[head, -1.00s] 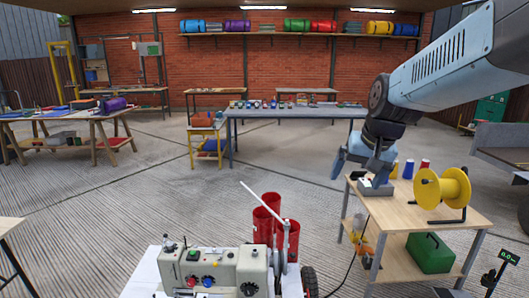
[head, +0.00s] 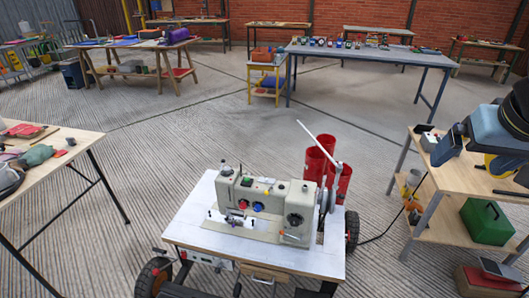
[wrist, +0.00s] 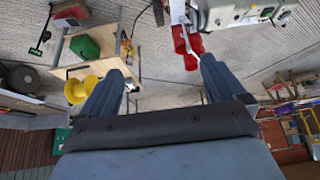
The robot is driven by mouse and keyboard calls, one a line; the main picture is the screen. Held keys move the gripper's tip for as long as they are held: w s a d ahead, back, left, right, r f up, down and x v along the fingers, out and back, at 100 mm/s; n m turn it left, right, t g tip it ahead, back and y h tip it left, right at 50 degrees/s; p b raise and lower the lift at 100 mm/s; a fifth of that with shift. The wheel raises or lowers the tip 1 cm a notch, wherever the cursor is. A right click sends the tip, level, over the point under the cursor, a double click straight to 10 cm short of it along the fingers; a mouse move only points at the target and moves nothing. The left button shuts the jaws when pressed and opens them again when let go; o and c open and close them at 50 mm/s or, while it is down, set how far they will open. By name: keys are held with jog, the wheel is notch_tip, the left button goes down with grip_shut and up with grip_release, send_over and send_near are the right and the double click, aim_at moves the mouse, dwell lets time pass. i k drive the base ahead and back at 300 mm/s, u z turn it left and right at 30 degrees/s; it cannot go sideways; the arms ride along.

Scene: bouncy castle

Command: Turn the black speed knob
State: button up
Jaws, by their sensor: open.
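The black speed knob (head: 295,219) is a round dark dial on the right part of the cream machine's front panel. The machine (head: 262,222) stands on a white-topped wheeled cart (head: 195,226). A blue knob (head: 243,203) and a red knob (head: 258,206) sit to its left on the panel. My gripper (wrist: 163,72) is open and empty, its two fingers spread in the wrist view. In the head view it is at the right edge, over the wooden side table and well apart from the machine. The machine is cut off at the top of the wrist view (wrist: 232,16).
Red cylinders (head: 338,180) and a slanted white lever (head: 315,141) stand at the machine's right end. The wooden side table (head: 420,160) holds a green case (head: 487,222) on its lower shelf. A cable crosses the floor there. Another table (head: 70,150) stands at left.

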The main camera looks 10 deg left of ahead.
aim_at(217, 270)
jog(key=k, duration=0.45)
jog(key=u, duration=2.25)
jog(key=k, duration=0.4)
jog(key=z, duration=0.6)
jog(key=i, duration=1)
jog(key=z, duration=0.15)
